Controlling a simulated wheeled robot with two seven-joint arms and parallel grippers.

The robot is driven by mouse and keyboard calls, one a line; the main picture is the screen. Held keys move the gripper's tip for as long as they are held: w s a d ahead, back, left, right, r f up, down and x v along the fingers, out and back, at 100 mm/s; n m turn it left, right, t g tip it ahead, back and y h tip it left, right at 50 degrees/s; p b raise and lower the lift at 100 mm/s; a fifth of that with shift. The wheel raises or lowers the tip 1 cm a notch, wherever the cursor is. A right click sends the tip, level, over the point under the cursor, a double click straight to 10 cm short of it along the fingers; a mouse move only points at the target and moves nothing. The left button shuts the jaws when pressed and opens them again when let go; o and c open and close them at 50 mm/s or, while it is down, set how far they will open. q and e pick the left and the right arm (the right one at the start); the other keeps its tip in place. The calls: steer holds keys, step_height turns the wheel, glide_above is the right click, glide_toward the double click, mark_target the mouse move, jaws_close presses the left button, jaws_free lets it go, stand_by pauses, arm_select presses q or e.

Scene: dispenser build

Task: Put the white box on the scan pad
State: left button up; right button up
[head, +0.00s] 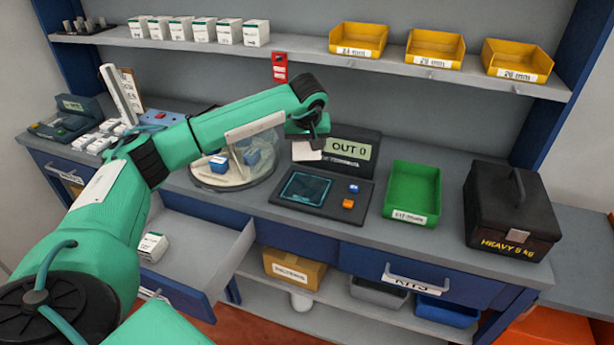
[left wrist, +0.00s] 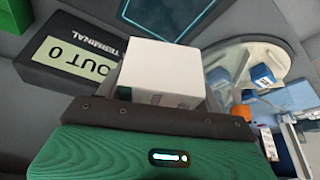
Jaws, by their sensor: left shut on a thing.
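The white box (head: 307,151) is held in my left gripper (head: 309,137), above and behind the scan pad (head: 304,188), apart from it. The pad is a dark square with a teal outline on a black base, and it is bare. In the left wrist view the white box (left wrist: 162,72) sticks out past the dark jaw edge of my left gripper (left wrist: 150,112). The scan pad (left wrist: 168,12) shows beyond it at the top edge. The fingertips are mostly hidden. My right gripper is in neither view.
The OUT 0 terminal (head: 350,149) stands behind the pad. A round clear-covered turntable (head: 220,182) is left, a green tray (head: 413,190) and black heavy case (head: 512,212) right. An open drawer (head: 205,262) holds another white box (head: 152,246). A shelf (head: 300,45) runs above.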

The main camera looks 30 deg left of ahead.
mark_target(306, 185)
arm_select(q)
step_height(306, 185, down, 12)
steer(key=shift+d+f+p, duration=0.1)
steer(key=shift+p, duration=1.15)
steer(key=o, duration=0.7)
steer(key=shift+f, duration=0.15)
steer(key=o, duration=0.4)
steer(key=shift+r, duration=0.35)
steer(key=b+v, duration=0.2)
steer(key=v, duration=1)
steer(key=shift+f+b, duration=0.1)
steer(key=shift+b, duration=0.2)
